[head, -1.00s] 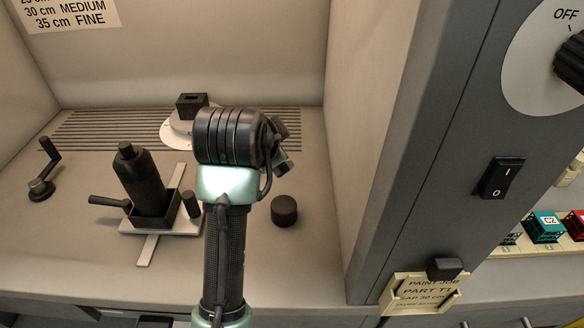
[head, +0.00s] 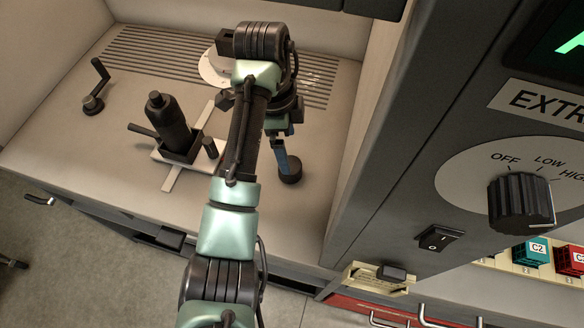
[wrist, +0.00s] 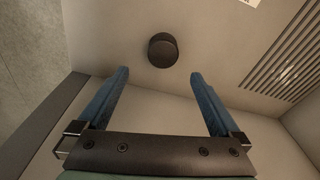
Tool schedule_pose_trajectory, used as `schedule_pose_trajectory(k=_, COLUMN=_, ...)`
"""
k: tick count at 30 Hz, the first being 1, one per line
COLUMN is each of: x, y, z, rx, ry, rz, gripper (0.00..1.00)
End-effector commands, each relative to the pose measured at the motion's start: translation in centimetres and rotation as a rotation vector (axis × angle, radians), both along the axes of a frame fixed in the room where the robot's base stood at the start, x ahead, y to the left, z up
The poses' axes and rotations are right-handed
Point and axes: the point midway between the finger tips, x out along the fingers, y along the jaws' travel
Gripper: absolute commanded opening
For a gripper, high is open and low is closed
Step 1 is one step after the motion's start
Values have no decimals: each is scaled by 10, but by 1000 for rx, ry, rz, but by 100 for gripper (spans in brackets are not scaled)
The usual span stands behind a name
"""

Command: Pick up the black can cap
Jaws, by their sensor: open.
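The black can cap (head: 290,173) is a short dark cylinder standing on the booth floor, right of the black spray can (head: 166,120). In the wrist view the cap (wrist: 163,50) sits centred, just beyond the fingertips. My gripper (wrist: 160,75) is open, with its two blue fingers apart and nothing between them. In the head view my gripper (head: 281,157) is beside the cap, and a blue finger overlaps part of it; whether they touch cannot be told. My arm hides part of the booth floor.
The spray can stands in a holder on a white cross-shaped base (head: 178,166). A crank (head: 95,92) is at the left, and a round white plate (head: 213,70) is behind. The booth's right wall (head: 366,110) is near the cap. Slots (head: 150,55) run along the back.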

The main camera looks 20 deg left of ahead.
Motion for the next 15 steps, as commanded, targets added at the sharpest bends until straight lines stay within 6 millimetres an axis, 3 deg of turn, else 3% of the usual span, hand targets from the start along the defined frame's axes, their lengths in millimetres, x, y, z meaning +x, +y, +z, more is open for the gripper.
schedule_pose_trajectory(k=1, x=0, y=-2, z=-15, rx=-1, ry=0, rz=-1, gripper=100)
schedule_pose_trajectory(k=4, x=1, y=-3, z=-28, rx=-1, ry=0, rz=-1, gripper=100)
schedule_pose_trajectory(k=15, x=2, y=-3, z=-55, rx=0, ry=2, rz=3, gripper=100)
